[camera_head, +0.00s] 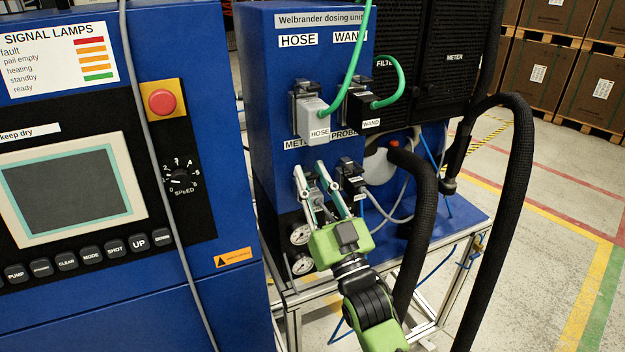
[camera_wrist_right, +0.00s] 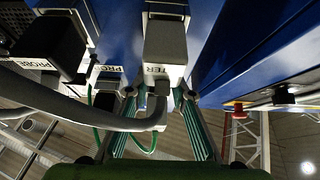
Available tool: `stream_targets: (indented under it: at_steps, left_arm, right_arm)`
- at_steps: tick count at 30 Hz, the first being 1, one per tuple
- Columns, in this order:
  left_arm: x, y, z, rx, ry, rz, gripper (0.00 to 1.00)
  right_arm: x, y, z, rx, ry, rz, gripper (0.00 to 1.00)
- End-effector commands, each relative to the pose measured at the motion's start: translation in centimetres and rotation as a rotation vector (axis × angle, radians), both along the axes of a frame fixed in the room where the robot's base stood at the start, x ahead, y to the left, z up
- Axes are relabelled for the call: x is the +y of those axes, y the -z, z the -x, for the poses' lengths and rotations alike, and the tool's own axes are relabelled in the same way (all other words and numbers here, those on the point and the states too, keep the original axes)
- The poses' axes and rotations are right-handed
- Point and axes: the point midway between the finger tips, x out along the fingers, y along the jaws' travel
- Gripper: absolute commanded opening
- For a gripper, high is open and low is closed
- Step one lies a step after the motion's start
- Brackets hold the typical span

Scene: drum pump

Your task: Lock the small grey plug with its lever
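The small grey plug (camera_wrist_right: 165,45), its label reading "…TER", sits at the lower-left socket of the blue dosing unit. In the head view the grey plug (camera_head: 315,197) is partly hidden by my right gripper (camera_head: 310,167). The gripper's fingers are spread, one on each side of the plug. I cannot tell whether the fingers touch the plug or lever. The lever's position is not clear. My left gripper is not in view.
The small black PROBE plug (camera_wrist_right: 52,42) sits close beside the grey one. Above are the large grey HOSE plug (camera_head: 313,118) and black WAND plug (camera_head: 372,112) with green cables. A thick black hose (camera_head: 425,200) loops at the right. The blue control cabinet (camera_head: 230,285) stands at the left.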

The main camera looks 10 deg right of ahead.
Motion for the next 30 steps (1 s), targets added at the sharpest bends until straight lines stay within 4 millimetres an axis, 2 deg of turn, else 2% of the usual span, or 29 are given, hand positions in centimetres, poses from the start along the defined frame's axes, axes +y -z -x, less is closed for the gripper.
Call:
stream_targets:
  at_steps: [14,30]
  left_arm:
    - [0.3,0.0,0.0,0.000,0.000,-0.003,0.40]
    - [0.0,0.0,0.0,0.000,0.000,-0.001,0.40]
  right_arm:
    - [-0.2,0.5,0.6,0.002,0.000,0.001,0.35]
    - [-2.9,5.2,8.9,0.003,0.000,0.000,0.35]
